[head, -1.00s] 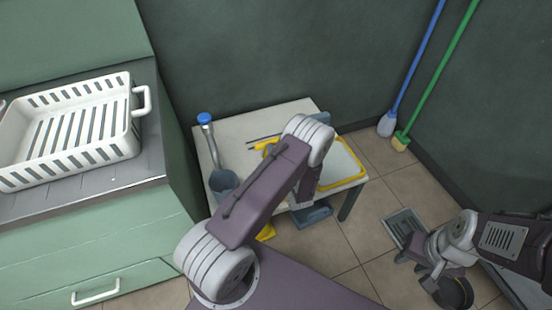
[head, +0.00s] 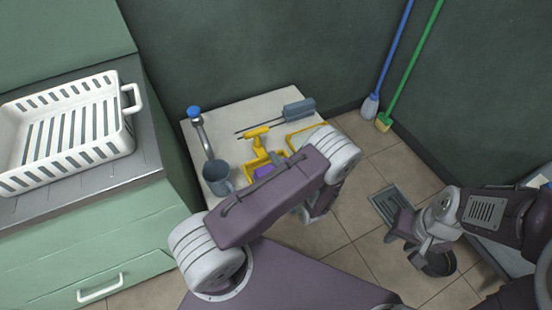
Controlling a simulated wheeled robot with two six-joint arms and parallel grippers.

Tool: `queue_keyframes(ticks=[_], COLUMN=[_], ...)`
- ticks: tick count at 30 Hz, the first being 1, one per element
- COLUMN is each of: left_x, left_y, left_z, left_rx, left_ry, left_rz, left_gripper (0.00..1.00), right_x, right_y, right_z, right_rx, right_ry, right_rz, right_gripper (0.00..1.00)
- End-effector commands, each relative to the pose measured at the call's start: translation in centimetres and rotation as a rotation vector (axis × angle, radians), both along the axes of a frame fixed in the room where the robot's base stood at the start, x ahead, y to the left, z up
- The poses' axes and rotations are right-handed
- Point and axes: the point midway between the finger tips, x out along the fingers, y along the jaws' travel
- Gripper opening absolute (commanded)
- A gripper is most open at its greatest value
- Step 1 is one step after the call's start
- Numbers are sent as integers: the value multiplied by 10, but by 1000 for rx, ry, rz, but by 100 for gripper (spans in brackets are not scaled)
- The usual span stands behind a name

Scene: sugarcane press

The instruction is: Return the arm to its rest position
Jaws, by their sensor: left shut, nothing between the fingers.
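My left arm comes up from the bottom middle, with its elbow bent over the right side of the small white table. My left gripper (head: 312,214) hangs below the elbow, mostly hidden behind the forearm; it is shut and empty. My right arm comes in from the right edge.
A white basket (head: 70,120) sits on the left counter. Brooms lean at the back wall. A drain (head: 385,203) lies in the floor.

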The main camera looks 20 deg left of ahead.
Motion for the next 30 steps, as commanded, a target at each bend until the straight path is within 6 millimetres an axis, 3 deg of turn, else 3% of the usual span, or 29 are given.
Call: queue_keyframes(ticks=[5,16,19,22,24,26,27,30], left_x=[-10,-11,4,11,-15,-53,-82,-150], left_y=[-12,-7,7,41,78,103,113,109], left_z=[3,2,30,89,125,142,147,141], left_rx=[1,0,-45,-112,-183,-277,-355,-604], left_ry=[1,1,-75,-212,-297,-353,-387,-463], left_rz=[-1,12,77,216,412,612,754,1091], left_gripper=[0,0,0,0,0,0,0,0], right_x=[0,0,0,0,0,0,0,0], right_y=[0,0,0,0,0,0,0,0], right_z=[4,3,4,4,4,3,3,3], right_rx=[0,0,0,0,0,0,0,0], right_ry=[0,0,1,0,0,0,0,0], right_rz=[0,0,0,0,0,0,0,0], right_gripper=[36,36,36,36,36,36,36,36])
